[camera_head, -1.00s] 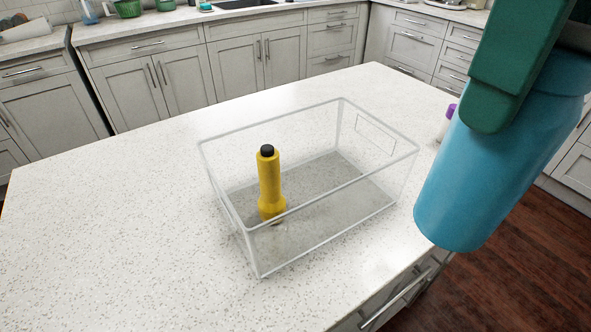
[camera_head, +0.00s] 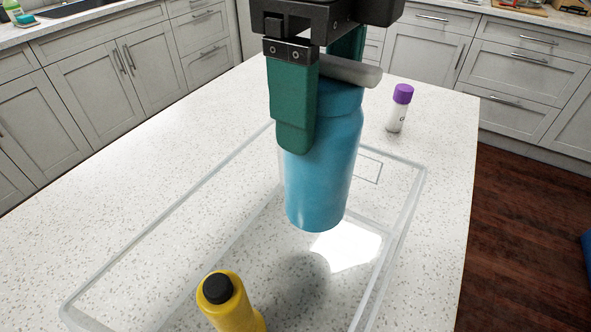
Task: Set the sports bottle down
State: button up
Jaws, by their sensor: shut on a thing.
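The blue sports bottle (camera_head: 325,180) with a grey top (camera_head: 350,71) hangs upright in my gripper (camera_head: 318,105), which has green fingers. My gripper is shut on the upper part of the bottle. The bottle's base appears over the far part of a clear open bin (camera_head: 412,215) on the speckled white counter. A shadow falls on the bin floor below and to the left of the bottle. The bottle's exact height above the bin floor is hard to tell.
A yellow bottle with a black cap (camera_head: 228,305) stands in the near part of the bin. A white bottle with a purple cap (camera_head: 399,108) stands on the counter (camera_head: 440,150) beyond the bin. The bin's far right floor looks free.

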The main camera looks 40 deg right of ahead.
aim_at(324, 57)
jog(key=shift+f+b, duration=0.4)
jog(key=shift+f, duration=3.15)
jog(key=shift+f, duration=0.15)
jog(key=o, duration=1.7)
notch_tip(324, 57, up, 12)
jog(key=shift+r+p, duration=0.25)
jog(key=shift+p, duration=0.6)
jog(key=shift+f, duration=0.1)
